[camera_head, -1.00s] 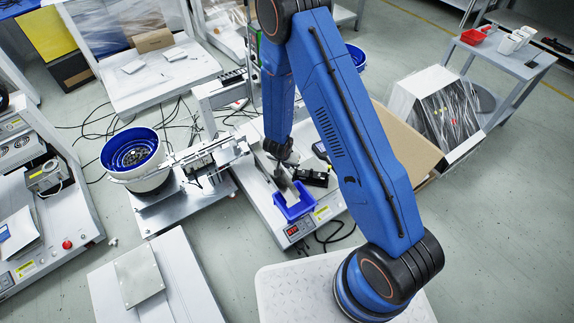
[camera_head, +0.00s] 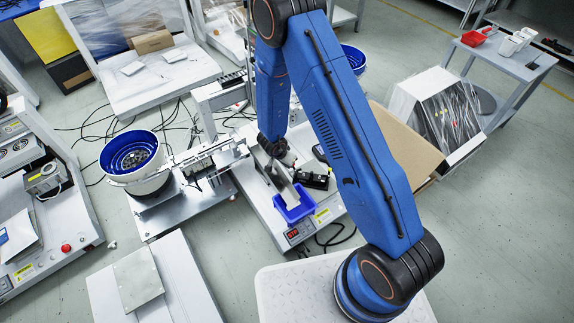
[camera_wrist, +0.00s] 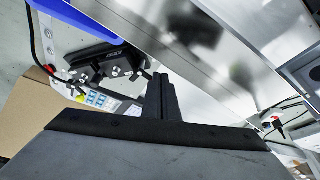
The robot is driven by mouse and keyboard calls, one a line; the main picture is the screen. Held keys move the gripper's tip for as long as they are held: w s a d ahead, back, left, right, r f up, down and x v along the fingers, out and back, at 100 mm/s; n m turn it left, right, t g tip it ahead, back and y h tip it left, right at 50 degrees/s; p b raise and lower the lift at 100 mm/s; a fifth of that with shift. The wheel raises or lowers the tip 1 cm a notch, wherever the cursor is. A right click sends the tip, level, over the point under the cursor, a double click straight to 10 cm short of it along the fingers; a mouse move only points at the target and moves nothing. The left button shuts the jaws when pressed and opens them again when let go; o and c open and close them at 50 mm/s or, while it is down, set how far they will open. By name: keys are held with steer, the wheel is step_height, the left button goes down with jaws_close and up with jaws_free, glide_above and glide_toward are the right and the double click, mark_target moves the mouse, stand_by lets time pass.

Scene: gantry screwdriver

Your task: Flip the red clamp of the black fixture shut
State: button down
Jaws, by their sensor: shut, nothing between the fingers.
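The black fixture (camera_head: 313,179) sits on the white machine bench, just right of my gripper in the head view. A black block with small metal parts, likely the same fixture (camera_wrist: 97,58), shows at upper left in the wrist view, beside the blue bin. I cannot make out its red clamp in either view. My gripper (camera_wrist: 160,82) is shut and empty, its black fingers together in the wrist view, right of the black block. In the head view my gripper (camera_head: 284,159) is small, and its fingertips are hard to tell apart from the bench parts.
A blue bin (camera_head: 294,208) stands at the bench's front. A long shiny metal part (camera_wrist: 190,60) crosses the wrist view close by my fingers. A feeder with a blue bowl (camera_head: 131,152) stands to the left. A cardboard sheet (camera_head: 404,148) is to the right.

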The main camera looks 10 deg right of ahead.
steer(key=shift+w+d, duration=0.1)
steer(key=shift+w, duration=0.3)
steer(key=shift+s+d, duration=0.1)
steer(key=shift+d, duration=0.05)
steer(key=shift+s+d, duration=0.4)
steer(key=shift+s, duration=0.15)
stand_by(0.3)
steer(key=v, duration=1.7)
steer(key=shift+r, duration=0.15)
steer(key=shift+s, duration=0.1)
